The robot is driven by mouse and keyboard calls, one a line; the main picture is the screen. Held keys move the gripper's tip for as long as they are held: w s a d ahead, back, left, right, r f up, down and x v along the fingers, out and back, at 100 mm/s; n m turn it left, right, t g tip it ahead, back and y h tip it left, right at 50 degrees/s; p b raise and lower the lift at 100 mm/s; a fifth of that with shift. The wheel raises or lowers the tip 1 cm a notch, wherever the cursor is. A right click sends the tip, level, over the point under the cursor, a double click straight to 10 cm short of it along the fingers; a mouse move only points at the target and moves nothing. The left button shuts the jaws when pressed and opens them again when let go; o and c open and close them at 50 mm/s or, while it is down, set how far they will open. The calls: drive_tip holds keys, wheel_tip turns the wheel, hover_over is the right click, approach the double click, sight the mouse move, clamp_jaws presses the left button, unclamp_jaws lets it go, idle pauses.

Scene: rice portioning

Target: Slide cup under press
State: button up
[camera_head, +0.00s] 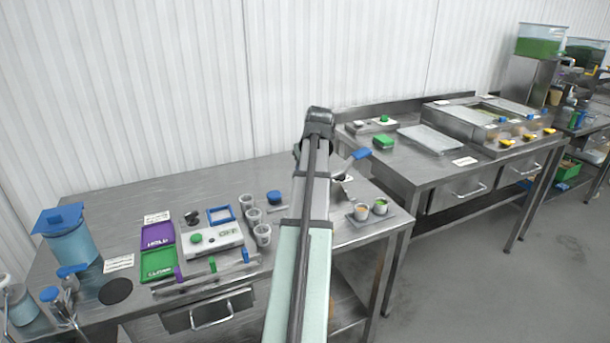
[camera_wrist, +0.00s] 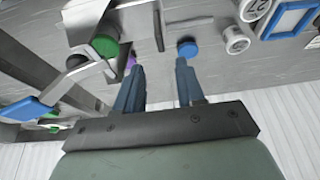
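The metal press is mostly hidden behind my arm in the head view. Its blue-tipped lever (camera_head: 362,154) shows right of the arm. Two filled cups, one orange inside (camera_head: 361,212) and one green inside (camera_head: 380,206), stand on a small tray (camera_head: 388,218) at the table's right. In the wrist view, one marked cup (camera_wrist: 254,10) and another cup (camera_wrist: 237,40) lie off to the right of the fingers. My gripper (camera_wrist: 158,65) is open, with no cup between the fingers. I cannot tell which cup the task means.
A blue round object (camera_head: 274,198) lies near the cups; the wrist view shows a blue disc (camera_wrist: 187,49) beyond a finger. A scale (camera_head: 215,238), purple tray (camera_head: 158,234) and green tray (camera_head: 158,264) are left. Metal parts with a green knob (camera_wrist: 105,45) crowd the wrist view's left.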

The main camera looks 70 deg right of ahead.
drive_tip(key=shift+r, duration=0.2)
drive_tip(key=x, duration=1.2)
drive_tip(key=shift+f, duration=0.1)
idle(0.5)
drive_tip(key=shift+s, duration=0.1)
clamp_jaws()
idle(0.5)
